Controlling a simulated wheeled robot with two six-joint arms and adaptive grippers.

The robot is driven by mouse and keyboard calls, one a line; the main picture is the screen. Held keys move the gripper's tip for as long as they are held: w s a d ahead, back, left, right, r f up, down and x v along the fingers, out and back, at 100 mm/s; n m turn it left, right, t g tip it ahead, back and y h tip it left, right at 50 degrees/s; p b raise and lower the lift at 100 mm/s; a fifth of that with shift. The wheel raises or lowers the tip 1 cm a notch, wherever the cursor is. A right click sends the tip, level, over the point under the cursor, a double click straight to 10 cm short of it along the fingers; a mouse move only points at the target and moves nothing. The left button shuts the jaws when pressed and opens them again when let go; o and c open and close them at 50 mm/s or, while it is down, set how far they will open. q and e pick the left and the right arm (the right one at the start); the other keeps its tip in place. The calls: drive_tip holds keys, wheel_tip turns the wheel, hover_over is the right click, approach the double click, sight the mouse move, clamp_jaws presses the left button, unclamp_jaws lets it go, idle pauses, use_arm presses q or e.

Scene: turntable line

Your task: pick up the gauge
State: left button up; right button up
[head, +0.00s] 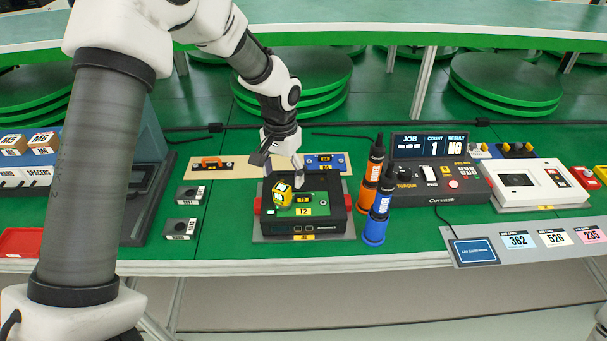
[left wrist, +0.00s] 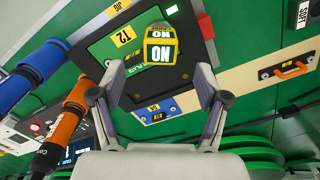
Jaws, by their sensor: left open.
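My left gripper (head: 279,164) is open and empty, pointing down above and slightly behind the gauge in the head view. In the left wrist view the gauge lies between and just beyond the fingertips (left wrist: 159,78), apart from them as far as I can tell. My right gripper is not in view.
Two dark blocks (head: 181,228) sit on the left. Green table shows between them.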

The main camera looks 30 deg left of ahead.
sight(281, 189)
use_arm(q)
drive_tip(key=shift+w+f, duration=0.75)
drive_tip(key=shift+f, duration=0.05)
drive_tip(key=s, duration=0.1)
drive_tip(key=s+f, duration=0.1)
drive_tip(key=s, duration=0.1)
drive_tip(key=s+f+p, duration=0.1)
drive_tip(key=shift+s, duration=0.15)
drive_tip(key=f, duration=0.1)
drive_tip(key=w+f, duration=0.1)
drive_tip(key=f, duration=0.1)
drive_tip(key=shift+w+f, duration=0.2)
drive_tip(key=shift+w, duration=0.2)
drive_tip(key=shift+w+f, duration=0.2)
drive_tip(key=shift+w, duration=0.1)
drive_tip(key=shift+s+r, duration=0.35)
drive_tip(key=shift+s, duration=0.1)
drive_tip(key=c, duration=0.4)
drive_tip(key=shift+s+r, duration=0.1)
drive_tip(key=c, duration=0.6)
clamp_jaws()
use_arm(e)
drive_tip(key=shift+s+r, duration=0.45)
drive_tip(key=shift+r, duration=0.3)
